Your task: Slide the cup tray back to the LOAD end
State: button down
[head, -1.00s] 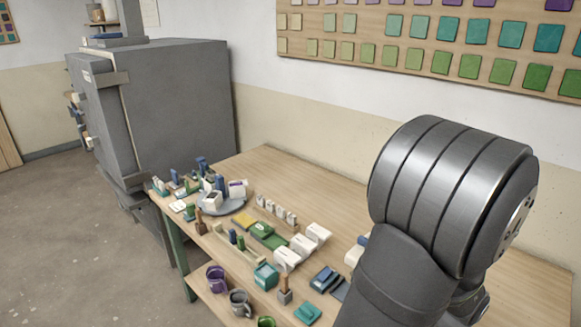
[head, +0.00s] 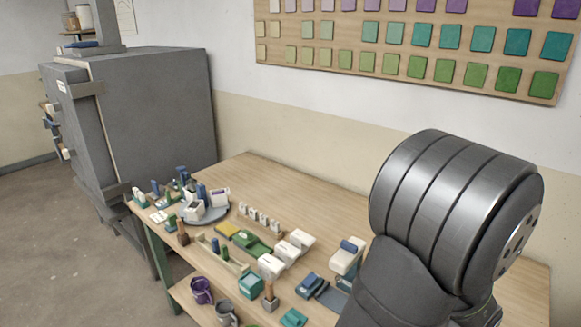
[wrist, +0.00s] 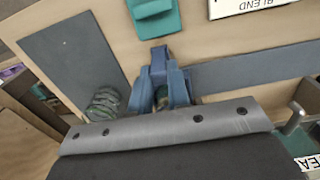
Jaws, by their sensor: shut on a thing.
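In the wrist view, the blue jaws of my gripper (wrist: 160,78) come out past the grey metal plate and close together. They are shut on a small blue handle (wrist: 159,55) between them. I cannot clearly make out the cup tray that the handle may belong to; the plate hides much of what is below. A ribbed greenish cup-like thing (wrist: 104,103) stands to the left of the jaws. In the head view my arm's thick dark link hides the gripper and its surroundings.
A slate panel (wrist: 72,55) and a slate strip (wrist: 250,75) flank the jaws.

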jog(key=shift+d, duration=0.1)
jog(key=c, duration=1.5)
grip_release()
jog(key=shift+o, duration=0.2)
jog(key=shift+r, duration=3.55)
jog(key=shift+f, duration=0.15)
notch_tip(320, 180, down, 7)
jog(key=shift+f, duration=0.1)
jog(key=shift+w+a+r, duration=0.2)
jog(key=shift+w+a, duration=0.25)
jog(key=shift+a, duration=0.05)
